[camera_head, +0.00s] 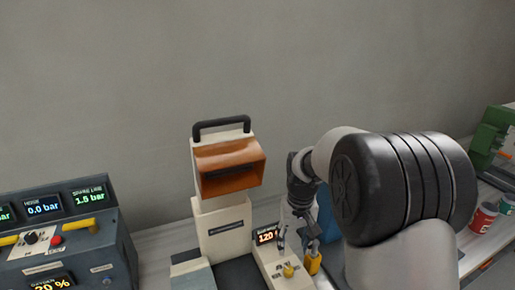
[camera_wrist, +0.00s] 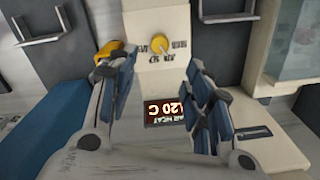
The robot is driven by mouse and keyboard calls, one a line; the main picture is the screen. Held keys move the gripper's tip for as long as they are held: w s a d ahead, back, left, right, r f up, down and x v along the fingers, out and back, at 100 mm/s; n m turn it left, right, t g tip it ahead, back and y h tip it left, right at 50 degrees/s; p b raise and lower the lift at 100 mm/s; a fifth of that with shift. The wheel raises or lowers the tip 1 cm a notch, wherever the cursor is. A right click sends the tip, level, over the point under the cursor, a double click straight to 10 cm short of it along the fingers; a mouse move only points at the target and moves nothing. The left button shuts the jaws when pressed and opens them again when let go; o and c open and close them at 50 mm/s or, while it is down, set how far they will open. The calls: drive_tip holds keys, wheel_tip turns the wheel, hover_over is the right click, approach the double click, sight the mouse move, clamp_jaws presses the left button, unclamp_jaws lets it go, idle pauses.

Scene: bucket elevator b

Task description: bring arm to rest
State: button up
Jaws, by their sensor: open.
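My gripper (camera_head: 297,243) is open and empty, pointing down over the small control panel (camera_head: 272,262) of a cream machine. In the wrist view my gripper (camera_wrist: 153,66) has its two fingers spread, with a yellow knob (camera_wrist: 160,43) visible beyond the gap. A lit display (camera_wrist: 165,111) reading 120 C shows between the fingers, upside down. A yellow part (camera_wrist: 117,48) sits right by the left fingertip, partly hidden; whether they touch I cannot tell. My arm is bent over the bench and covers part of it.
The cream machine has an orange hood (camera_head: 228,166) and a black top handle (camera_head: 221,124). A dark console (camera_head: 65,238) with displays and yellow handles stands at left. Cans (camera_head: 483,217) and a green machine (camera_head: 492,140) stand at right. The wall behind is bare above the machines.

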drive_tip(key=s+r+t, duration=0.3)
drive_tip(key=s+r, duration=1.2)
drive_tip(key=s, duration=0.3)
drive_tip(key=s+t, duration=0.1)
drive_tip(key=s, duration=0.8)
drive_tip(key=shift+s+f+t, duration=0.3)
drive_tip(key=shift+s+f, duration=0.05)
drive_tip(key=shift+f, duration=0.1)
drive_tip(key=shift+a, duration=0.1)
